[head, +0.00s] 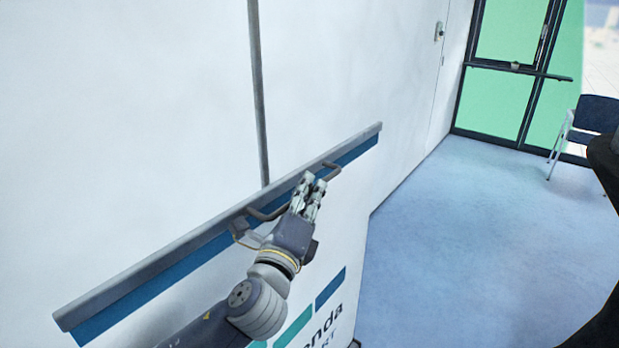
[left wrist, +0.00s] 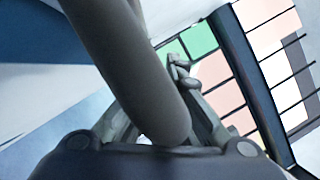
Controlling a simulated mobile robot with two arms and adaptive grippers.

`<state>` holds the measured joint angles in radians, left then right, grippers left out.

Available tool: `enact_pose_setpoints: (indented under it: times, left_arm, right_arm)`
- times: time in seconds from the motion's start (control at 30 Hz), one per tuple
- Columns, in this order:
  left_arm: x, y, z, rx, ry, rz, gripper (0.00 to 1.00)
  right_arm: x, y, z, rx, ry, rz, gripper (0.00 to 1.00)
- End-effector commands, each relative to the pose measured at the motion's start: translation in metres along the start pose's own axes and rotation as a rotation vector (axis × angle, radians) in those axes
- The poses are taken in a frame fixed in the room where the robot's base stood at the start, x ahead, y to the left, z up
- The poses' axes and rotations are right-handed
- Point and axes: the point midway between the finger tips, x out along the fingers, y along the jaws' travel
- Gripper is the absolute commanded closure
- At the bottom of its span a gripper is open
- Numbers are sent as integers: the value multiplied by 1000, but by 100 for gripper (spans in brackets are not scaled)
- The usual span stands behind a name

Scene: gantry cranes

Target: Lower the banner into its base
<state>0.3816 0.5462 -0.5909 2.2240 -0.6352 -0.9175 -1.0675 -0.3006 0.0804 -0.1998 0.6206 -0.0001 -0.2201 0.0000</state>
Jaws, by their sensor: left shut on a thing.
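The banner (head: 330,290) is a white panel with green and blue marks and partly cut-off lettering. Its top rail (head: 130,288) is grey with a blue band under it and runs diagonally across the head view. A dark handle (head: 265,213) is fixed along the rail. My left gripper (head: 308,192) is shut on this handle, with the handle showing on both sides of the fingers. In the left wrist view the grey handle (left wrist: 130,70) passes thick and close between the fingers. The base is not clearly visible. My right gripper is out of view.
A white wall stands behind the banner, with a thin dark upright line (head: 257,90) on it. Open blue floor (head: 450,240) lies to the right. A chair (head: 590,120) and a dark-framed glass door (head: 510,70) are at the back right.

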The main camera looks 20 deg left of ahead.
Motion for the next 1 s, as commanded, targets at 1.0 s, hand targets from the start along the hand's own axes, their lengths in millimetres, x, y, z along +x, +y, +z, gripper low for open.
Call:
enact_pose_setpoints:
  times: [1.0]
  left_arm:
    - [-21,83,-52,-1,5,5,82]
  right_arm:
    - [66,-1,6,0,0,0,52]
